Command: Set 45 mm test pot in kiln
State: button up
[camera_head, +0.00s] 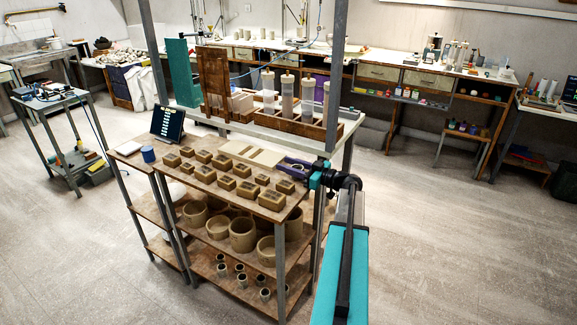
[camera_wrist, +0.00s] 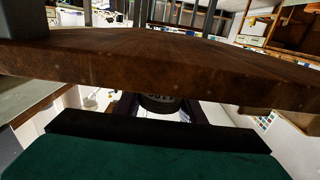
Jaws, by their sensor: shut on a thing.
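My gripper (camera_head: 293,165) is at the right back edge of the shelf rack's top, its purple fingers pointing left. In the wrist view the gripper (camera_wrist: 158,108) is shut on a small dark round pot (camera_wrist: 158,103) with pale marks on its side. A brown wooden board hides much of that view, so only part of the pot shows. In the head view I cannot make out the held pot. I cannot pick out a kiln in either view.
The wooden board (camera_wrist: 160,62) lies very close across the wrist view. The rack's top (camera_head: 215,200) carries several brown blocks (camera_head: 271,200). Large clay pots (camera_head: 242,235) and small pots (camera_head: 265,294) stand on lower shelves. Tall cylinders (camera_head: 307,102) stand on the table behind. Floor at right is clear.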

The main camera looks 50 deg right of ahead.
aim_at(303, 169)
jog(key=shift+f, duration=0.1)
jog(key=o, duration=1)
jog(key=b+v, duration=0.1)
jog(key=v, duration=1.1)
